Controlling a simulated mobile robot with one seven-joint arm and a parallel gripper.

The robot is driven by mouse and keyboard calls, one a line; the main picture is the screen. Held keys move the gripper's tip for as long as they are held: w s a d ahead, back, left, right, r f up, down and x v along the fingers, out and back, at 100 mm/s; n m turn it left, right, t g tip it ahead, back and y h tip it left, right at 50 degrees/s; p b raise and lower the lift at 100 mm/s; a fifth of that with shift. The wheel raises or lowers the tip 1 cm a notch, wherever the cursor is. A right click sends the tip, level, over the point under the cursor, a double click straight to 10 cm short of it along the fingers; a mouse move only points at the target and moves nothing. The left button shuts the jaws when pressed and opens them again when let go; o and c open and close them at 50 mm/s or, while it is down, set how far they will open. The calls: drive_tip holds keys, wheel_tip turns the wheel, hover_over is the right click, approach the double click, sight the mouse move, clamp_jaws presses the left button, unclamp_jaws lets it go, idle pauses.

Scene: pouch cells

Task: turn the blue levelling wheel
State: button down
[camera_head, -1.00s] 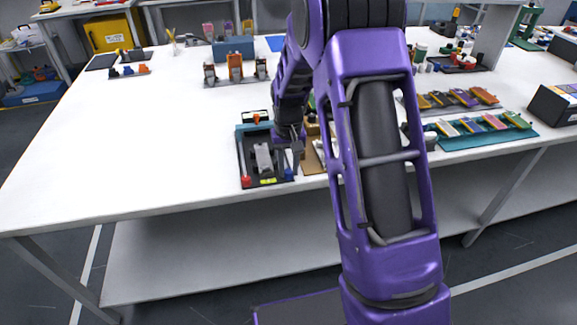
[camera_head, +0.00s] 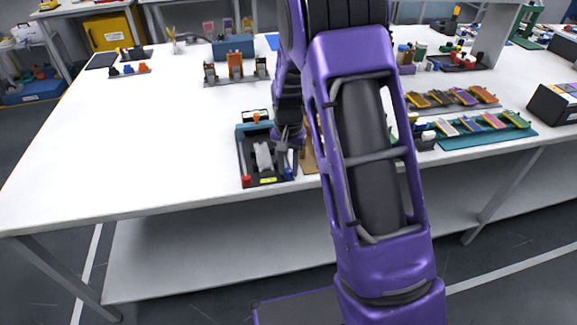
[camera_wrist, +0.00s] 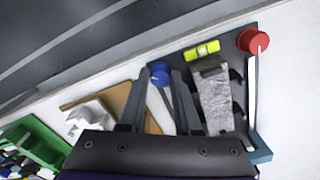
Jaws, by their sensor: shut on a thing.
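The blue levelling wheel (camera_head: 289,174) is at the front right corner of a dark fixture plate (camera_head: 247,163). In the wrist view the blue wheel (camera_wrist: 159,73) sits between the tips of my gripper (camera_wrist: 160,76), which is shut on it. In the head view my gripper (camera_head: 290,150) reaches down at the plate's right side, its fingers partly hidden. The red wheel (camera_head: 246,181) is at the front left corner and also shows in the wrist view (camera_wrist: 254,40). A yellow-green level vial (camera_wrist: 201,50) lies between the wheels. A grey block (camera_wrist: 212,95) stands beside my right finger.
A brown board (camera_wrist: 112,100) with a pale part on it lies close beside the fixture. A teal rack (camera_head: 490,137) of pouch cells is further right. The table's front edge is just before the fixture; the white table (camera_head: 150,150) to the left is clear.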

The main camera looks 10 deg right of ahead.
sight(289, 170)
drive_tip(key=shift+w, duration=0.1)
drive_tip(key=c, duration=0.6)
unclamp_jaws()
wheel_tip(289, 170, up, 18)
drive_tip(key=p, duration=0.2)
drive_tip(key=shift+f, duration=0.25)
drive_tip(key=shift+a+r, duration=0.1)
